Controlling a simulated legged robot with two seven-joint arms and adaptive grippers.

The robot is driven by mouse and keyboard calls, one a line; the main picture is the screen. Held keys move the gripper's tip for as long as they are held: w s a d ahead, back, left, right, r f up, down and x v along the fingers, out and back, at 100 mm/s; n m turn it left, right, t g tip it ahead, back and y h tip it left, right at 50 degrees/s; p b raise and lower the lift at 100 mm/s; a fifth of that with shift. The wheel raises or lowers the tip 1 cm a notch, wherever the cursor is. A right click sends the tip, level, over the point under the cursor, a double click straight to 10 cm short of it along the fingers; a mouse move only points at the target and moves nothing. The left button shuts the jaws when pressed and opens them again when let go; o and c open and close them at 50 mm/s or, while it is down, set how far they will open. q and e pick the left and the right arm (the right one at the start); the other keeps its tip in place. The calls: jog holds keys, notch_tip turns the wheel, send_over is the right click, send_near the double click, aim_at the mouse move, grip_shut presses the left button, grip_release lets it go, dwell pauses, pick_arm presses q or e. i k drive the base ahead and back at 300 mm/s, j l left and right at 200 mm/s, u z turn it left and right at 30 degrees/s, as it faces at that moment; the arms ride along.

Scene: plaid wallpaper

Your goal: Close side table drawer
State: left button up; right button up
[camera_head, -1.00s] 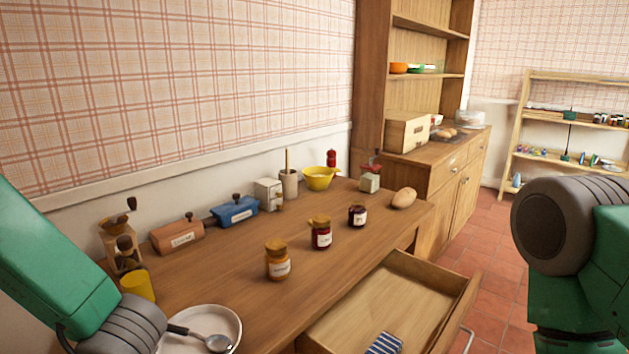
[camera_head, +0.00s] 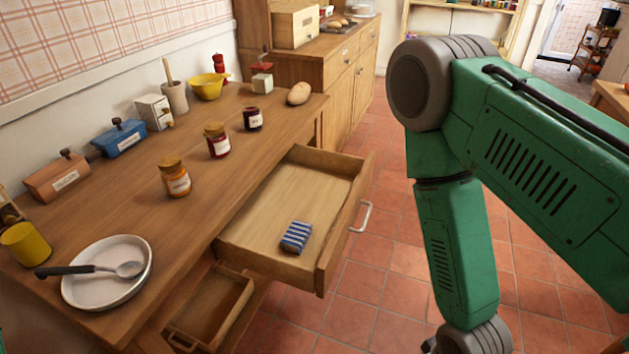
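The wooden side table (camera_head: 140,219) stands at the left against the wall. Its upper drawer (camera_head: 268,205) is pulled well out, with a metal handle (camera_head: 363,216) on its front and a blue-and-white striped item (camera_head: 296,237) inside. A lower drawer or open box (camera_head: 212,308) also shows below, partly cut off by the frame's bottom edge. My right arm comes down at the right, to the right of the open drawer and apart from it. Its gripper is below the frame. My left gripper is not in view.
On the tabletop are several jars (camera_head: 174,176), a plate (camera_head: 110,292) with a spoon, a yellow cup (camera_head: 25,244), a yellow bowl (camera_head: 209,85) and a potato (camera_head: 299,94). A wooden cabinet (camera_head: 350,85) stands behind. Tiled floor (camera_head: 385,255) lies free right of the drawer.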

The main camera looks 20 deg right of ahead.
aim_at(325, 190)
jog(key=z, duration=0.85)
jog(key=i+l+u, duration=0.1)
jog(key=l+u, duration=0.2)
jog(key=i+l+u, duration=0.1)
jog(key=u, duration=0.25)
jog(key=l, duration=0.1)
